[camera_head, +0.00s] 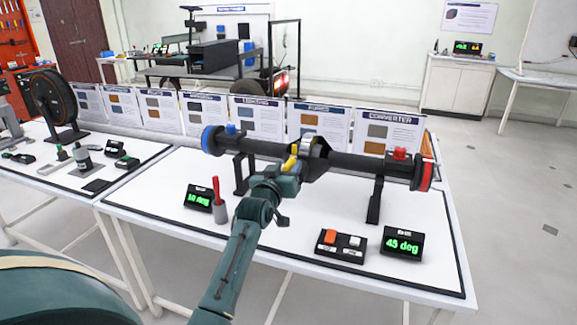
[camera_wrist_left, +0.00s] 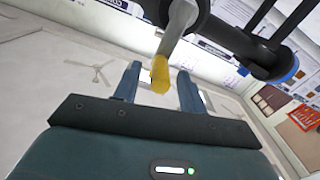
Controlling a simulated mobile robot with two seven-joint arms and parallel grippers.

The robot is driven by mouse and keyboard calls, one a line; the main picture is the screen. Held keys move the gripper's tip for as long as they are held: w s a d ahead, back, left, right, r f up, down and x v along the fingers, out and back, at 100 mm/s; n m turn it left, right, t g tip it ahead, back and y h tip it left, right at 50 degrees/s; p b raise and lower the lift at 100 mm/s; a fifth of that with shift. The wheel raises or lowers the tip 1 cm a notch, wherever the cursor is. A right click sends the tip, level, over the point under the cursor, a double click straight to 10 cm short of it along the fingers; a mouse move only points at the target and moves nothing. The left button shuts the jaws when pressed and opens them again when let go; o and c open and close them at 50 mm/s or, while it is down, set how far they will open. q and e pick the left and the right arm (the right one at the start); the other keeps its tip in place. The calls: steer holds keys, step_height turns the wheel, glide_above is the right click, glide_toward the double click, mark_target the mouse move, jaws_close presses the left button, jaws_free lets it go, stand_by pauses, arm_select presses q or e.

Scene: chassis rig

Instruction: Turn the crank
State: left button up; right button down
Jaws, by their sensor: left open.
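The crank's yellow handle (camera_head: 291,162) sticks out on the near side of the dark axle shaft (camera_head: 350,160), beside the grey round hub (camera_head: 314,146) in the middle. My left gripper (camera_head: 287,172) is right at the handle, and its fingers are hard to make out in the head view. In the left wrist view the yellow handle (camera_wrist_left: 160,75) hangs from a grey crank arm (camera_wrist_left: 181,18). Its end lies between the two blue fingertips of the open left gripper (camera_wrist_left: 159,70), with gaps on both sides. I cannot tell how deep it sits. My right gripper is not in view.
The axle has a blue end (camera_head: 209,139) and a red end (camera_head: 426,176) and rests on black stands. Displays reading "10 deg" (camera_head: 199,198) and "45 deg" (camera_head: 402,244), a red-handled tool (camera_head: 217,191) and a button box (camera_head: 341,246) stand on the white table. Panels line its back.

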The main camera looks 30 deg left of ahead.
arm_select(q)
steer(key=shift+x, duration=0.9)
steer(key=shift+c, duration=0.4)
jaws_close()
